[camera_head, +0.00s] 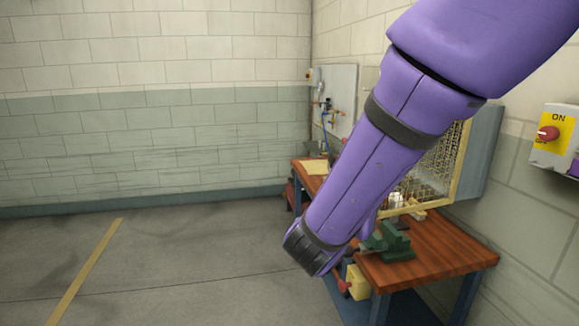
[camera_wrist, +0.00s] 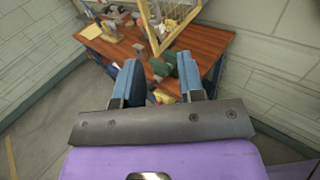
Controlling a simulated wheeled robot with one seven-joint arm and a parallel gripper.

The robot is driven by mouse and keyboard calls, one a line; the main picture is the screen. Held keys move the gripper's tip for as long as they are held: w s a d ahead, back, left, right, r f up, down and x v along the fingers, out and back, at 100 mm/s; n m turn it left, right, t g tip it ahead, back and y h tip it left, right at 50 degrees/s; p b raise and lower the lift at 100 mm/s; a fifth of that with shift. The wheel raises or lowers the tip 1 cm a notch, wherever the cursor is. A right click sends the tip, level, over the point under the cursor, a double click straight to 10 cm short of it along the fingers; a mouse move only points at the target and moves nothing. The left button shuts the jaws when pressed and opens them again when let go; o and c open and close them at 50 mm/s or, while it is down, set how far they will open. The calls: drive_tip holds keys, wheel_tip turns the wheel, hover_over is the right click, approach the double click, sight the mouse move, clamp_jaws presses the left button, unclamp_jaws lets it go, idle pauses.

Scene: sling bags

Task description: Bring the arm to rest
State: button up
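My purple arm (camera_head: 365,170) reaches down from the top right in the head view, in front of the workbench. Its far end hides the gripper in that view. In the wrist view my gripper (camera_wrist: 160,80) shows two blue fingers set well apart. The gap between the fingers holds nothing; the bench and a green vise show beyond it. The fingers touch nothing that I can see.
A wooden workbench (camera_head: 440,257) stands at the right wall with a green vise (camera_head: 390,243) and a yellow-framed mesh guard (camera_head: 440,160). A switch box (camera_head: 555,138) is on the right wall. The floor (camera_head: 170,270) at the left is clear, with a yellow line.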

drive_tip(key=s+d+r+m+g+y, duration=0.1)
drive_tip(key=s+d+m+g, duration=0.45)
drive_tip(key=d+m, duration=0.3)
drive_tip(key=s+d+m+g+y, duration=0.1)
drive_tip(key=s+d+m+g, duration=0.5)
drive_tip(key=d, duration=0.3)
drive_tip(key=s+a+r+m+t+y, duration=0.1)
drive_tip(key=s+r+m+t+y, duration=0.2)
drive_tip(key=m, duration=1.1)
drive_tip(key=shift+s+a+r+y, duration=0.15)
drive_tip(key=shift+s+r+y, duration=1.3)
drive_tip(key=shift+s+y, duration=1.85)
drive_tip(key=shift+s+h, duration=0.45)
drive_tip(key=shift+h, duration=0.05)
